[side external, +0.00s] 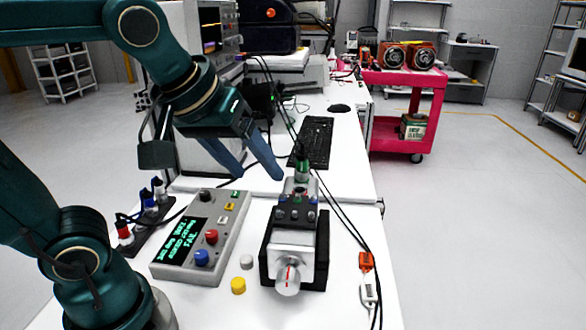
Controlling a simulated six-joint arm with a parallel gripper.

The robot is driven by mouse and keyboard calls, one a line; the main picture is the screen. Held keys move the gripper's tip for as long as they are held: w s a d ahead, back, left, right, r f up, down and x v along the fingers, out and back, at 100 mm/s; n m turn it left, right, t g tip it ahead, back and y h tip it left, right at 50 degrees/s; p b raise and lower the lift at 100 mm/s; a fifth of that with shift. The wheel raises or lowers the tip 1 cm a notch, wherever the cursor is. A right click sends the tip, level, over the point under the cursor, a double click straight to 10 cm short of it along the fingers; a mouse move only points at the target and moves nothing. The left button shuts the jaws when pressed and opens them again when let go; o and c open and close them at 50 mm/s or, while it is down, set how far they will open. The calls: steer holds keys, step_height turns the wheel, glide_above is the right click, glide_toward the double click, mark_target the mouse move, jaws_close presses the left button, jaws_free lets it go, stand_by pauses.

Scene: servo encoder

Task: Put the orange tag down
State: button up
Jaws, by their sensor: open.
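The orange tag (366,261) lies at the right edge of the white table, beside or on the dark cables; I cannot tell if it is attached to them. A white tag-like piece (369,289) is just below it, seemingly touching. My gripper (258,173) is open and empty, pointing down to the right above the table. It is well to the left of the orange tag and behind it. One blue finger reaches close to the green-topped connector (302,165) on the servo unit (296,238), which sits in a black holder.
A grey test box (200,238) with a green-lettered screen reading FAIL stands left of the servo. Yellow (238,286) and grey (247,262) caps lie between them. A keyboard (312,142) is behind. Dark cables (345,222) run along the right edge; a red cart (402,110) stands beyond.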

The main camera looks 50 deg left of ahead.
steer(key=w+d+n, duration=0.1)
steer(key=w+n, duration=0.1)
steer(key=w, duration=0.5)
steer(key=n+g+y, duration=0.2)
glide_above(366, 259)
steer(key=s, duration=0.1)
step_height(366, 259, down, 10)
steer(key=shift+m+g, duration=0.5)
steer(key=shift+m, duration=0.3)
steer(key=f, duration=0.2)
steer(key=d+f, duration=0.1)
steer(key=f, duration=0.3)
steer(key=shift+s+d+f, duration=0.3)
steer(key=shift+s, duration=0.1)
steer(key=shift+x, duration=2.35)
steer(key=shift+d, duration=0.1)
steer(key=shift+c, duration=0.3)
jaws_close()
